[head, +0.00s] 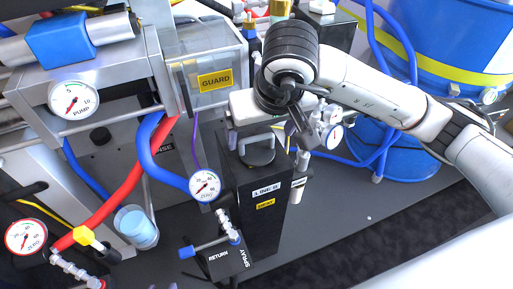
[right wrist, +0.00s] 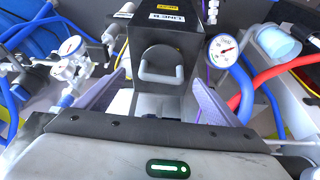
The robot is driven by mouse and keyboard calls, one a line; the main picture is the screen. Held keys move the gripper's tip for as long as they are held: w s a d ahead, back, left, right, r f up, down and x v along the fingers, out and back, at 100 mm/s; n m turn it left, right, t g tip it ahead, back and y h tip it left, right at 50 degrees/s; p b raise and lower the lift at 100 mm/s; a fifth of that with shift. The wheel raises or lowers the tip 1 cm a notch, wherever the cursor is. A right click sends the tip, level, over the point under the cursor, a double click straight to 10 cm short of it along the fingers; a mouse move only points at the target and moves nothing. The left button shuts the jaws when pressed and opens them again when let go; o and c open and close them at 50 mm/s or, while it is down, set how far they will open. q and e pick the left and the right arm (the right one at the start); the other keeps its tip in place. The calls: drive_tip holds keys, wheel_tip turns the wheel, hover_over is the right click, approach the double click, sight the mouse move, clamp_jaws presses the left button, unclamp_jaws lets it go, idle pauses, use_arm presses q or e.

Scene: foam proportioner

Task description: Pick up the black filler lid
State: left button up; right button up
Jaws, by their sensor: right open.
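The black filler lid (head: 258,159) with its grey loop handle sits on top of the tall black tank marked LINE B (head: 262,215). In the right wrist view the lid (right wrist: 160,52) and its handle face me, centred between the fingers. My right gripper (head: 262,136) is above and just behind the lid in the head view, partly covering the tank's far edge. In the right wrist view my right gripper (right wrist: 157,92) is open, a finger on each side of the handle, with nothing held. My left gripper is not in view.
The clear GUARD box (head: 212,60) stands left of the arm. A gauge (head: 205,185) and hoses are close to the tank's left side; a valve and gauge cluster (head: 330,130) is at its right. A light blue cup (head: 137,228) is at lower left. Dark floor lies right of the tank.

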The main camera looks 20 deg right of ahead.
sight(257, 139)
drive_tip(key=shift+b+x, duration=0.35)
drive_tip(key=shift+x, duration=2.35)
drive_tip(key=shift+w+a, duration=0.15)
drive_tip(key=shift+w, duration=0.05)
drive_tip(key=c, duration=1.1)
